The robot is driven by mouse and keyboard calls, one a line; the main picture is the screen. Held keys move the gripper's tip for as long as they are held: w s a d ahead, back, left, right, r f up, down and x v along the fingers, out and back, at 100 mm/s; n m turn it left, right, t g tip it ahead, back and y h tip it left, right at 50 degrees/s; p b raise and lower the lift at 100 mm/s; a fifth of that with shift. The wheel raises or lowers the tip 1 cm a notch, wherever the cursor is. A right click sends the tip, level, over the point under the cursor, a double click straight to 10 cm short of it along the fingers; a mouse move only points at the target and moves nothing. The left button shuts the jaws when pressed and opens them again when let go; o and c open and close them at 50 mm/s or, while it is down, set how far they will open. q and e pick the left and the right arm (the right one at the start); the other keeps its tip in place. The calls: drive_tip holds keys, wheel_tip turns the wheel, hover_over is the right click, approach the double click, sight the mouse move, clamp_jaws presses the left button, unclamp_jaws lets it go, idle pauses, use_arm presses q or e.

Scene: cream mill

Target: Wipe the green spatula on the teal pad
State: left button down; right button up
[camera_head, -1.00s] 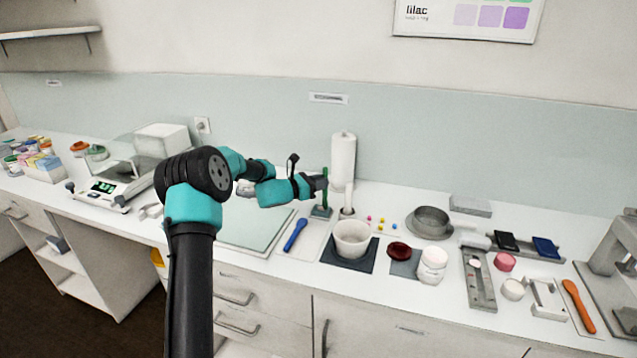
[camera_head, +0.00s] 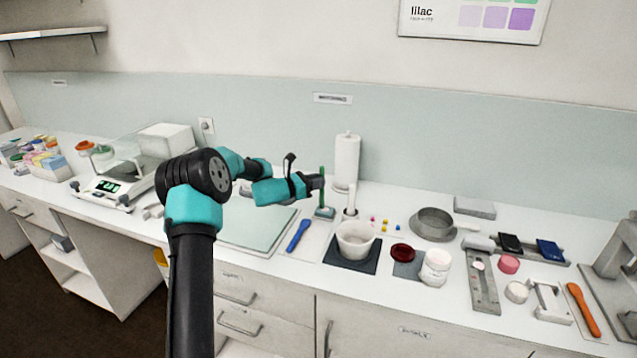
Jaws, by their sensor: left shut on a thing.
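My left gripper (camera_head: 317,181) is shut on the green spatula (camera_head: 322,172), which stands nearly upright at its tips. Part of the spatula shows above the jaws and a short length below them. The small teal pad (camera_head: 325,213) lies on the counter just below the gripper. The spatula's lower end is at or just above the pad; I cannot tell whether they touch. My right gripper is not in view.
A white paper roll (camera_head: 346,158) stands behind the pad. A blue spatula (camera_head: 298,235) lies in front on a white mat. A white cup (camera_head: 355,238) stands on a dark mat to the right. A glass plate (camera_head: 255,232) lies to the left.

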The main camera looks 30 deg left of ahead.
use_arm(q)
drive_tip(key=shift+d, duration=0.15)
drive_tip(key=shift+w+d+f, duration=0.1)
drive_tip(key=shift+w+d, duration=0.05)
drive_tip(key=shift+d, duration=0.4)
drive_tip(key=shift+w+d, duration=0.15)
drive_tip(key=shift+d, duration=0.35)
drive_tip(key=shift+s+a, duration=0.15)
drive_tip(key=shift+a, duration=0.45)
drive_tip(key=shift+s+a, duration=0.15)
drive_tip(key=shift+a, duration=0.45)
drive_tip(key=shift+d, duration=0.15)
drive_tip(key=shift+w+d, duration=0.15)
drive_tip(key=shift+d, duration=0.4)
drive_tip(key=shift+w+d, duration=0.15)
drive_tip(key=shift+d, duration=0.35)
drive_tip(key=shift+a, duration=0.1)
drive_tip(key=shift+s+a, duration=0.15)
drive_tip(key=shift+a, duration=0.4)
drive_tip(key=shift+s+a, duration=0.15)
drive_tip(key=shift+a, duration=0.4)
